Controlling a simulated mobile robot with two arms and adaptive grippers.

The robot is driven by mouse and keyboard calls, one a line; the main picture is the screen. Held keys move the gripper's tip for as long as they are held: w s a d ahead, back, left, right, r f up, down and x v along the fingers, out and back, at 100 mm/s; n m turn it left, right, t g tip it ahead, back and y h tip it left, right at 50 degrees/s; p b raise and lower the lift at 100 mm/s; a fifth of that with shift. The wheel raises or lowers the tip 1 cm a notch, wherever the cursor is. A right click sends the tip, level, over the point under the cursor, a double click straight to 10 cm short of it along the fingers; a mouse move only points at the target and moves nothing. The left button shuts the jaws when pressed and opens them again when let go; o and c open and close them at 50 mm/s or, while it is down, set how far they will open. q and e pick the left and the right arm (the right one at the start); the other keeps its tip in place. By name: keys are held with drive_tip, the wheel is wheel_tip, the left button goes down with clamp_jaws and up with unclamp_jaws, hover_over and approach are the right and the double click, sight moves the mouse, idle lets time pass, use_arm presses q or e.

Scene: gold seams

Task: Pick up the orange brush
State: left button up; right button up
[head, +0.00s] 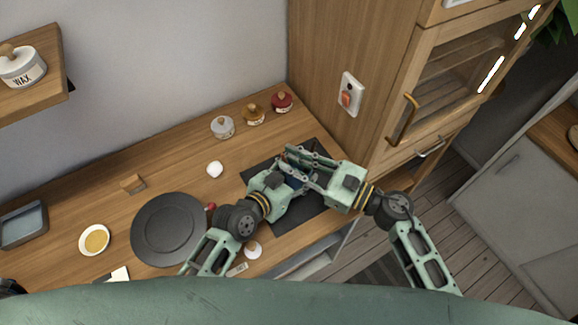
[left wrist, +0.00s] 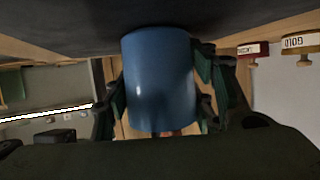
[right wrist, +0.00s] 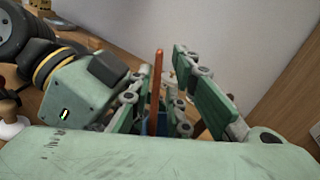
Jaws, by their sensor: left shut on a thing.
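A blue cup (left wrist: 158,85) is between the fingers of my left gripper (left wrist: 160,70), which is shut on it. The left wrist view is upside down, with the dark mat (left wrist: 70,25) at the top. In the right wrist view, the thin orange brush (right wrist: 156,85) rises upright from the blue cup (right wrist: 162,124). My right gripper (right wrist: 158,78) is open, with a finger on each side of the brush and a visible gap. In the head view, both grippers meet over the mat (head: 310,212); my right gripper (head: 305,161) partly hides the cup and brush.
A grey plate (head: 172,230) lies left of the grippers. Lidded jars, one grey (head: 222,127), one ochre (head: 254,115) and one red (head: 282,102), stand behind. A wooden cabinet (head: 345,50) is close on the right.

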use_arm(q)
drive_tip(key=shift+a, duration=0.1)
use_arm(e)
drive_tip(key=x, duration=0.2)
drive_tip(key=shift+w+a, duration=0.2)
drive_tip(key=shift+a, duration=0.15)
clamp_jaws()
